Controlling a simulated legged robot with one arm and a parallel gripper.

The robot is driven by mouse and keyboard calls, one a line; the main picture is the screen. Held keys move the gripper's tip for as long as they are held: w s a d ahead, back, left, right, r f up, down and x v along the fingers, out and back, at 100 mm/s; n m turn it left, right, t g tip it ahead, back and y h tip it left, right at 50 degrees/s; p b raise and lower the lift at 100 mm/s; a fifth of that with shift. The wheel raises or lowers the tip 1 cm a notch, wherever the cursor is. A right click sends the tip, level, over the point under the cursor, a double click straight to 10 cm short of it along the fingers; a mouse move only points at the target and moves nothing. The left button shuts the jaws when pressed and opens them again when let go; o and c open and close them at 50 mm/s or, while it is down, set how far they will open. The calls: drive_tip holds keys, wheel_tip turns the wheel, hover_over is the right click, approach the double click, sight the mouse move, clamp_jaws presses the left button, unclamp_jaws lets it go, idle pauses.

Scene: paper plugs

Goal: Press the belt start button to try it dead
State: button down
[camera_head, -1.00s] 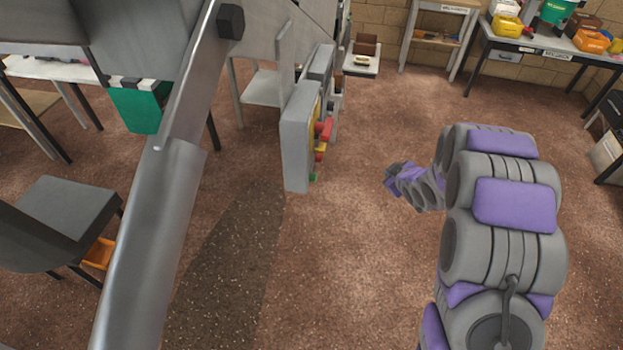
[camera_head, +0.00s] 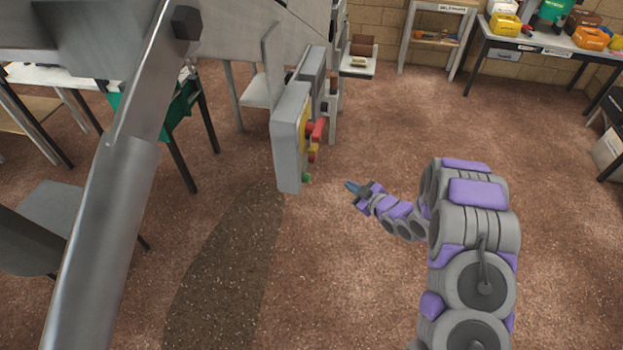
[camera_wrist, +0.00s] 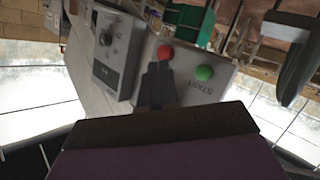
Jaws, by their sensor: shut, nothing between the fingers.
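The belt start button (camera_wrist: 204,73) is a green dome on a grey panel, with the word START beside it in the wrist view. A red button (camera_wrist: 165,52) sits to its left on the same panel. In the head view the green button (camera_head: 306,177) shows small at the lower edge of the grey control box (camera_head: 287,140). My gripper (camera_head: 351,187) is shut and empty, to the right of the box and apart from it. In the wrist view my gripper (camera_wrist: 158,70) points toward the panel, its tips appearing just below the red button and left of the green one.
A grey box with a dial (camera_wrist: 112,45) is left of the buttons in the wrist view. A metal beam (camera_head: 110,180) crosses the left of the head view. A chair (camera_head: 50,225) stands at lower left. Open floor (camera_head: 330,280) lies below my gripper.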

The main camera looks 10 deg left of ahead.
sight(307, 178)
drive_tip(key=a+b, duration=0.1)
drive_tip(key=a, duration=0.7)
drive_tip(key=shift+w+a, duration=0.15)
drive_tip(key=shift+a, duration=0.2)
drive_tip(key=shift+a, duration=0.25)
idle(0.4)
drive_tip(key=shift+a, duration=0.15)
